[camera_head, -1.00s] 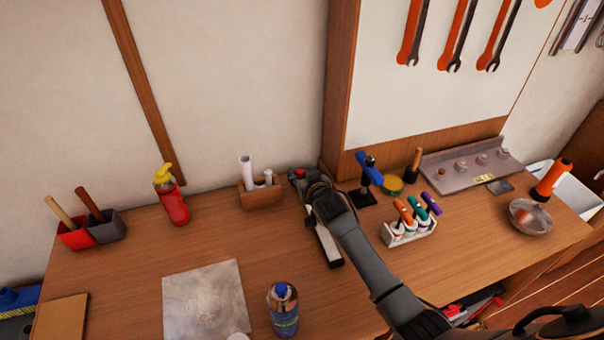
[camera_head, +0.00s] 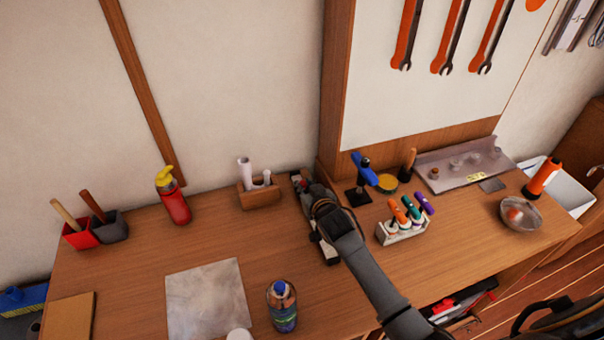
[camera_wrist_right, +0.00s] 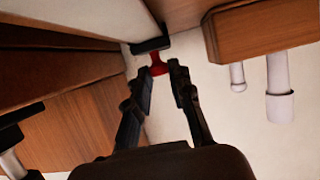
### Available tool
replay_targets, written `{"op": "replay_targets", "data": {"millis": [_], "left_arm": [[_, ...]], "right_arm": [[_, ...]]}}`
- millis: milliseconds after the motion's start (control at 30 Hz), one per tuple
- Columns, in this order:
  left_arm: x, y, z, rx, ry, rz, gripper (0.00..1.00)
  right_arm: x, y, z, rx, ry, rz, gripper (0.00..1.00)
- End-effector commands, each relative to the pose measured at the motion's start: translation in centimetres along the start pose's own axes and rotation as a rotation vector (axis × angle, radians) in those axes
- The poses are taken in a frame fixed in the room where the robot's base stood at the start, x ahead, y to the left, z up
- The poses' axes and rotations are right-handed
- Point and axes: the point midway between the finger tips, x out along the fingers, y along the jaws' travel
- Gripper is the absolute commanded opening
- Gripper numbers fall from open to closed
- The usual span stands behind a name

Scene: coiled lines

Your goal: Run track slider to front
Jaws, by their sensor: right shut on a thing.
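The track (camera_head: 329,252) is a narrow pale rail lying on the bench, running from near the wall toward the front edge. My right gripper (camera_head: 307,188) is over its back part and hides much of its middle. The slider's red knob (camera_head: 302,183) shows at the fingertips, near the track's back end. In the right wrist view the red knob (camera_wrist_right: 157,66) sits between the two fingertips (camera_wrist_right: 163,80), and the gripper is shut on it. A dark block (camera_wrist_right: 150,45) lies just beyond the knob. My left gripper is not in view.
A wooden holder with white tubes (camera_head: 260,196) stands just left of the track. A blue-handled tool on a dark base (camera_head: 358,197) and a marker rack (camera_head: 402,234) stand to its right. A bottle (camera_head: 282,308) and a grey plate (camera_head: 207,300) are at the front left.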

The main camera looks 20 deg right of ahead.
Motion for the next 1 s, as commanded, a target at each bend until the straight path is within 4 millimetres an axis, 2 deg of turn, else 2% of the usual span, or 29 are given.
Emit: {"op": "replay_targets", "data": {"millis": [267,300,367,767,867,1000], "left_arm": [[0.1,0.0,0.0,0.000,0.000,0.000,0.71],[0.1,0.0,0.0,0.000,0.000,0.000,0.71],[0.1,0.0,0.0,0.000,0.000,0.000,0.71],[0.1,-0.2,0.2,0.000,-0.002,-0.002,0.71],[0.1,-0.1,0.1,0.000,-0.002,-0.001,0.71],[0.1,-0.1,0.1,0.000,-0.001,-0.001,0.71]], "right_arm": [[0.0,0.0,0.1,-0.001,0.000,0.000,0.00],[0.0,0.0,0.1,-0.001,0.000,0.000,0.29],[0.0,0.0,0.1,-0.001,0.001,0.000,0.42],[-0.5,0.0,-0.1,-0.001,0.003,0.000,0.42],[-1.6,0.0,0.0,0.000,0.003,0.000,0.42],[-4.3,0.0,0.1,-0.001,0.002,0.000,0.42]]}}
